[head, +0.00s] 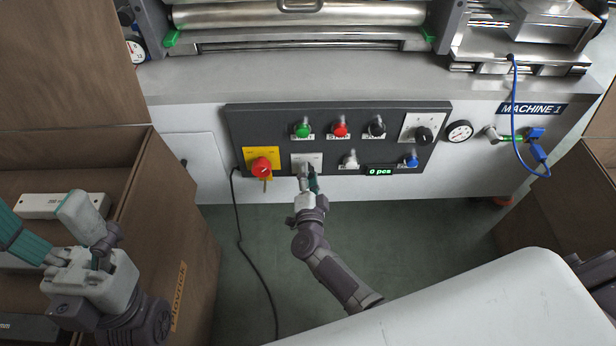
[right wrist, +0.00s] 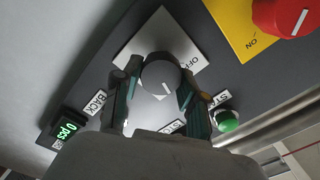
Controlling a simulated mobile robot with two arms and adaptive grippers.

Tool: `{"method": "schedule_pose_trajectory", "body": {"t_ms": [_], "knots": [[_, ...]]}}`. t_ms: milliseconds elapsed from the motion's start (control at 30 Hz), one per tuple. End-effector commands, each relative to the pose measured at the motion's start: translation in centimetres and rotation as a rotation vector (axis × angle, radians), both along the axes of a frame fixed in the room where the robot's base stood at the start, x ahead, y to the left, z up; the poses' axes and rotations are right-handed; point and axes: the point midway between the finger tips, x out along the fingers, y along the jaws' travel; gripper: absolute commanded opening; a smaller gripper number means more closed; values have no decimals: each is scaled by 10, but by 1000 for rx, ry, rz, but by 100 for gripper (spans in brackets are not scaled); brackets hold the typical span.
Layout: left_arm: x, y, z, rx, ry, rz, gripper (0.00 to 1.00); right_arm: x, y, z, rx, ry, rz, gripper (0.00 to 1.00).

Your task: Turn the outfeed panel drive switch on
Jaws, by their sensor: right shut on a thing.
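The machine's dark control panel (head: 240,130) carries a rotary switch on a square silver plate (head: 311,158), mostly hidden behind my right gripper in the head view. My right gripper (head: 309,172) is shut on this switch's dark round knob (right wrist: 160,74), with a finger on each side of it in the right wrist view. The knob has a short white pointer line. The plate (right wrist: 150,38) shows an OFF label; its other label is hidden. My left gripper (head: 42,215) is open and empty over the wooden box at the left.
A red knob on a yellow plate (head: 262,155) sits just left of the held switch. Green (head: 302,129) and red (head: 339,129) buttons are above. Another rotary switch (head: 424,135) and a counter reading 0 pcs (head: 379,171) are to the right. A black cable (head: 240,235) hangs below.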

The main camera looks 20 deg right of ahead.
Motion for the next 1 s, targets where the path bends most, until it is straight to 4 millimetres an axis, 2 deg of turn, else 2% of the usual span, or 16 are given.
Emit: {"method": "schedule_pose_trajectory", "body": {"t_ms": [500,1000], "knots": [[1,0,-20,1,4,1,77,-1,-1,-5,391,-109,-2,7],[1,0,-24,2,5,0,77,-1,-1,-4,507,-142,-2,7]]}}
